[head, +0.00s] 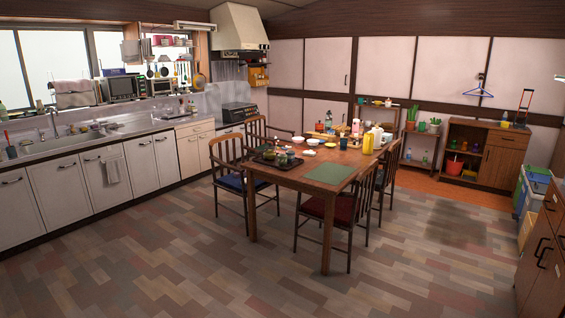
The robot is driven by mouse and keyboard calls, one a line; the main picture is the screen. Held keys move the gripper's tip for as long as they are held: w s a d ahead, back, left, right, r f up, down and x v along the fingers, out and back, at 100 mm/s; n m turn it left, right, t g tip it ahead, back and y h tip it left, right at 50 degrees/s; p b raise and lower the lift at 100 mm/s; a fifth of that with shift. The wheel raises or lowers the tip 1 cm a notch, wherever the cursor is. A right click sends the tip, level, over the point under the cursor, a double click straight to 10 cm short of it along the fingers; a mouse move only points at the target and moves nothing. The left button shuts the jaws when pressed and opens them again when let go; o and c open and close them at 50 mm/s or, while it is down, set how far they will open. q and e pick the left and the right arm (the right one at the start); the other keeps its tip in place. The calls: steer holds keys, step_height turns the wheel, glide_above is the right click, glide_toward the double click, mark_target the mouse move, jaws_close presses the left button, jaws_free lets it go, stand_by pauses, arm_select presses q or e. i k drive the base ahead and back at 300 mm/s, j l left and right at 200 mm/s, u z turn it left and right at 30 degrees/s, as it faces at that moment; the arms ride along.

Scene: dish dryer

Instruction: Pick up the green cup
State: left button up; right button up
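A dark tray (262,162) lies on the wooden dining table (292,179) in the middle of the room. Small greenish, cup-like items (283,158) stand on it. They are too small in this view to tell which one is the green cup. Neither of my grippers is in view.
Wooden chairs, one with a blue seat (232,182) and one with a red seat (340,211), stand around the table. A green mat (331,173) and a yellow bottle (368,143) are on the table. The kitchen counter (125,134) runs along the left. The floor (160,258) in front is clear.

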mark_target(281, 158)
steer(key=i+z, duration=0.15)
steer(key=i, duration=0.95)
